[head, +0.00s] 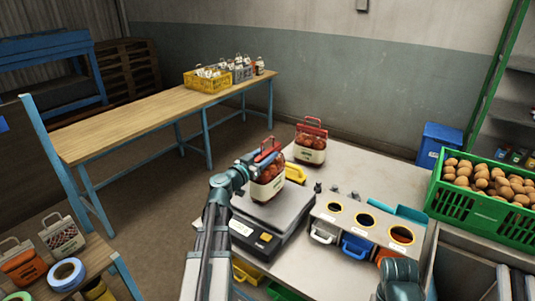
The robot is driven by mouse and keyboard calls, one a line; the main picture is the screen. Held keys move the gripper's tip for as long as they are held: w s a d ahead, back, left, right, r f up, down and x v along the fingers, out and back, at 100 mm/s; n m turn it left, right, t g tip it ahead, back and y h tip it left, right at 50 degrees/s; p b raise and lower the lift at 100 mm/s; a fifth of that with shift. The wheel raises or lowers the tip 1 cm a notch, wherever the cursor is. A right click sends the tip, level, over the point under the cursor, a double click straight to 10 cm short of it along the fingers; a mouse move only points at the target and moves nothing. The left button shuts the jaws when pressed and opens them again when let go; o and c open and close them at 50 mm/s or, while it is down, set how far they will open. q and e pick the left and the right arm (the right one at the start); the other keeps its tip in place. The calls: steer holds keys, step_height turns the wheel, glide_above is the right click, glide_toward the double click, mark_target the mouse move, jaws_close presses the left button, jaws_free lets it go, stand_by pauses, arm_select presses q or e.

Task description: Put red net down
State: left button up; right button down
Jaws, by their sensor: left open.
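A red net (267,190) with a pale label band stands upright on the flat top of a grey weighing scale (258,226). My left gripper (266,156) is at the net's top by its handle, with its jaws open; the fingers partly cover the handle, so I cannot tell whether they touch it. A second red net (310,148) with a red handle stands on the grey bench (355,172) behind the scale.
A green crate of brown round produce (480,208) stands at the right. A panel with round holes (361,222) is right of the scale. The long wooden table (130,125) is mostly clear.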

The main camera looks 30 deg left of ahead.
arm_select(q)
steer(key=s, duration=1)
steer(key=shift+s+a, duration=0.4)
